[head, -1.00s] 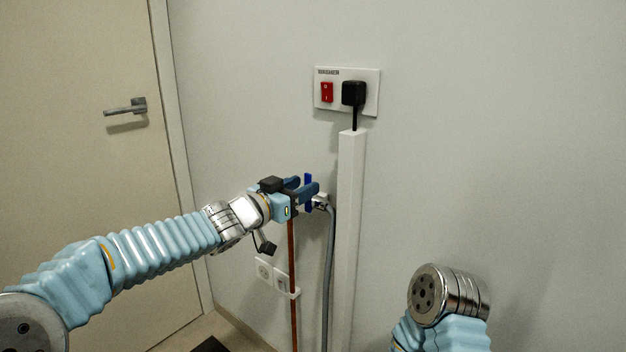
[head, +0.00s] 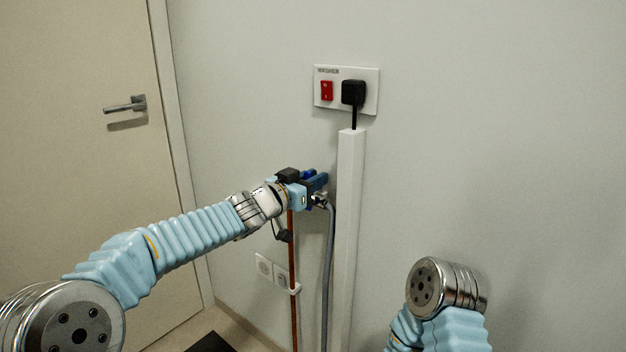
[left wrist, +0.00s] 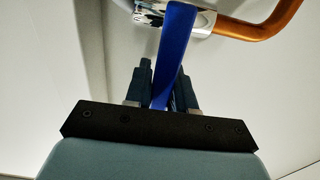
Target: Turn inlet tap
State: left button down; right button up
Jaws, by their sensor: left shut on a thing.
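The inlet tap's blue lever (left wrist: 174,50) stands between the two dark fingers of my left gripper (left wrist: 158,85) in the left wrist view. The lever joins a chrome valve body (left wrist: 150,12) at the top of that view. In the head view my left gripper (head: 318,179) is at the tap by the wall, shut on the blue lever, which is mostly hidden by the fingers. The chrome valve (head: 320,199) shows just below the gripper. My right gripper is out of view; only part of my right arm shows at the lower right.
A copper pipe (head: 292,270) and a grey hose (head: 328,270) run down below the tap. White trunking (head: 350,230) stands just right of it. Above is a plate with a red switch (head: 326,91) and black plug (head: 353,92). A door (head: 80,150) is at left.

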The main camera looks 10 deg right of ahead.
pick_arm(q)
jog(key=shift+s, duration=0.1)
dwell(0.3)
jog(key=m+b, duration=0.1)
jog(key=s+d+m, duration=0.1)
jog(key=m, duration=0.1)
jog(key=shift+s+d+f+m+b, duration=0.1)
jog(key=shift+s+f+m+b, duration=0.05)
jog(key=shift+f+m+b, duration=0.2)
jog(key=shift+s+d+f+m+b, duration=0.15)
jog(key=shift+s+d+m+b, duration=0.25)
jog(key=shift+m, duration=0.45)
jog(key=shift+s+d+f+m+b, duration=0.1)
jog(key=shift+s+m+b, duration=0.1)
jog(key=shift+m+b, duration=0.5)
jog(key=c, duration=1)
grip_release()
jog(key=shift+s, duration=0.1)
jog(key=shift+c, duration=0.2)
